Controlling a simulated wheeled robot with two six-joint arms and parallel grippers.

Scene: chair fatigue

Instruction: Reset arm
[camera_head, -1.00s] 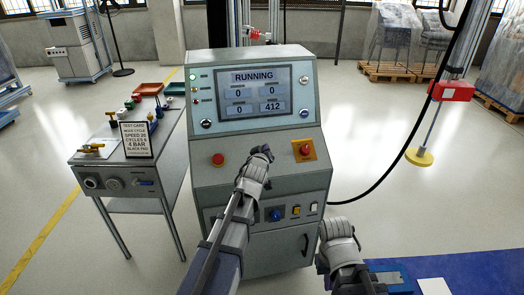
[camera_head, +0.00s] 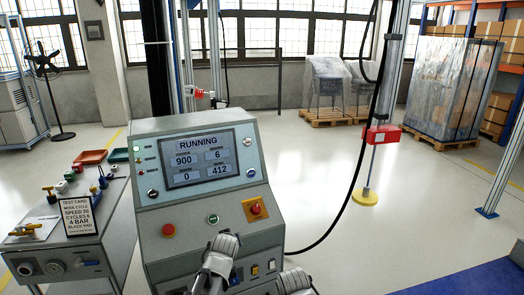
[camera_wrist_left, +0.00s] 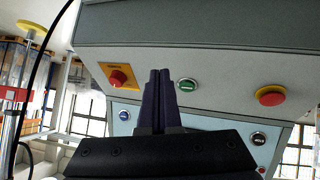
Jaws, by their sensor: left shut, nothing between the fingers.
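The grey control console (camera_head: 205,205) stands in front of me, its screen (camera_head: 198,158) reading RUNNING with 900, 6, 0 and 412. On its sloped panel are a red button (camera_head: 168,230), a green-ringed button (camera_head: 213,219) and a red knob on a yellow plate (camera_head: 256,209). My left gripper (camera_head: 224,242) is low before the panel, below the green button. In the left wrist view its fingers (camera_wrist_left: 158,74) are shut and empty, beside the green button (camera_wrist_left: 188,86), with a gap I cannot judge. My right gripper (camera_head: 295,279) is at the bottom edge, its fingers unclear.
A side table (camera_head: 55,235) with a test card (camera_head: 80,217), fittings and trays stands at left. At right a yellow disc (camera_head: 365,196) hangs under a red block (camera_head: 382,134); a black hose (camera_head: 345,205) runs to the console. Wrapped pallets stand behind; the floor between is clear.

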